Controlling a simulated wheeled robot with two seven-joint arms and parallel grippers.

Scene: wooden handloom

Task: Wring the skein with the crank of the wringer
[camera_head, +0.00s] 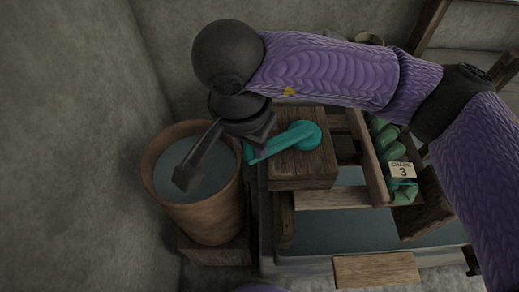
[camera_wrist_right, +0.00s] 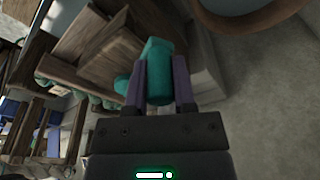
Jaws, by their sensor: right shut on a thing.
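The teal crank (camera_head: 297,134) sits on top of a wooden block (camera_head: 305,172) in the head view. Its arm reaches left toward the bucket. My right gripper (camera_head: 250,150) is at the crank's outer end, partly hidden by its own dark wrist. In the right wrist view, the purple fingers of my right gripper (camera_wrist_right: 160,85) are shut on the teal crank handle (camera_wrist_right: 158,62), one on each side. I cannot make out a skein on the wringer. My left gripper is not in view.
A clay-coloured bucket (camera_head: 213,220) of greyish liquid stands left of the block, close to the wall. To the right, a wooden rack holds several green bundles (camera_head: 385,140) and a label reading "SHADE 3" (camera_head: 402,170). A loose wooden board (camera_head: 375,270) lies at the front.

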